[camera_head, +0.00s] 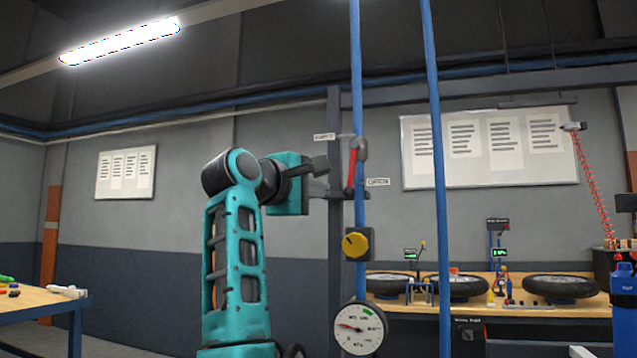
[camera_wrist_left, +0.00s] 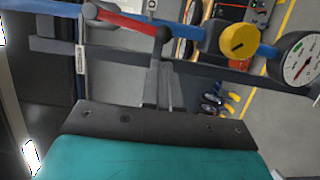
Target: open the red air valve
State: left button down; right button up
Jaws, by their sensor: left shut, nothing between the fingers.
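The red air valve lever (camera_head: 352,170) hangs down, slightly tilted, beside the blue pipe in the head view, below its grey valve body (camera_head: 361,148). An OPEN label (camera_head: 378,182) is to its right; another small label (camera_head: 324,137) is to its upper left. In the left wrist view the red lever (camera_wrist_left: 128,23) ends in a dark knob (camera_wrist_left: 163,34). My left gripper (camera_head: 322,163) is shut and empty, just left of the lever. In the left wrist view its fingers (camera_wrist_left: 163,88) point at the knob; I cannot tell whether they touch. My right gripper is not in view.
A yellow knob (camera_head: 355,243) and a pressure gauge (camera_head: 358,328) sit below the lever on the same pipe. A second blue pipe (camera_head: 437,180) runs to the right. A dark post (camera_head: 334,230) stands behind. A workbench (camera_head: 480,311) with wheels is farther back.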

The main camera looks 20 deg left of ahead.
pick_arm(q)
jog(key=b+v, duration=0.2)
jog(key=v, duration=0.8)
jog(key=shift+a, duration=0.15)
